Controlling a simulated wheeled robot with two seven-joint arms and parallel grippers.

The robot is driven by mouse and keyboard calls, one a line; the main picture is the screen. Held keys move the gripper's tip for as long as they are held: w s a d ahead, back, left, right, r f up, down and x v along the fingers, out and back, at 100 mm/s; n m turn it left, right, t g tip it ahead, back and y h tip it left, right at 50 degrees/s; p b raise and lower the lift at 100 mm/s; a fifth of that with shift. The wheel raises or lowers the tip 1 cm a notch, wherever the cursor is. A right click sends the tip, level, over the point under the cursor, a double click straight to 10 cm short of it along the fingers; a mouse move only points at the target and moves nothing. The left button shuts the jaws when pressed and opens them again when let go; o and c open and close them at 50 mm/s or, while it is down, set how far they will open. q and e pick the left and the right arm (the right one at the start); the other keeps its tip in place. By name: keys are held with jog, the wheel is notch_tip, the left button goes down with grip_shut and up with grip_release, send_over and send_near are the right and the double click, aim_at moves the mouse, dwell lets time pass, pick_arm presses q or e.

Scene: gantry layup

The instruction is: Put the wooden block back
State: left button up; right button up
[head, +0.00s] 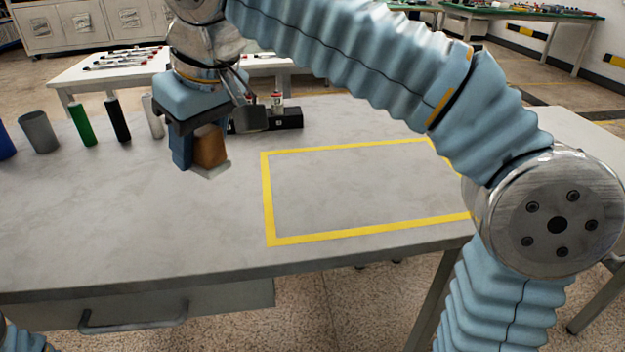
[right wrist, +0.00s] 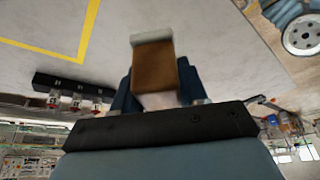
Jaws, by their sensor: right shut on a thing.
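The wooden block (head: 210,147) is brown and sits between the fingers of my right gripper (head: 196,158), which is shut on it. The gripper points down over the far middle part of the grey table, left of the yellow outlined rectangle (head: 268,200). In the right wrist view the block (right wrist: 153,66) shows between the two dark fingers of the gripper (right wrist: 155,85), with a pale grey face at its far end. I cannot tell for sure whether the block touches the table. My left gripper is not in view.
A black holder (head: 285,118) with small items stands just behind the right gripper. Several cylinders, among them a green one (head: 83,123), a black one (head: 118,120) and a grey cup (head: 39,132), stand at the left. The table inside the yellow outline is clear.

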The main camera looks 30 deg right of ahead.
jog(key=w+d+f, duration=0.4)
jog(key=w+d, duration=0.2)
send_near(251, 180)
jog(key=shift+w+a+f+b, duration=0.25)
jog(key=shift+w+a+f, duration=0.05)
jog(key=shift+a, duration=0.15)
jog(key=shift+w+a+f+b, duration=0.2)
jog(key=shift+w+a+f, duration=0.1)
jog(key=shift+a, duration=0.2)
jog(key=shift+w+d+f, duration=0.15)
jog(key=shift+f, duration=0.1)
jog(key=shift+w+d+f, duration=0.1)
jog(key=shift+f, duration=0.85)
jog(key=shift+w+d+f, duration=0.1)
jog(key=shift+w+f, duration=0.05)
jog(key=shift+f, duration=0.8)
jog(key=shift+b, duration=0.3)
jog(key=shift+f, duration=0.2)
jog(key=o, duration=1)
jog(key=shift+r, duration=0.1)
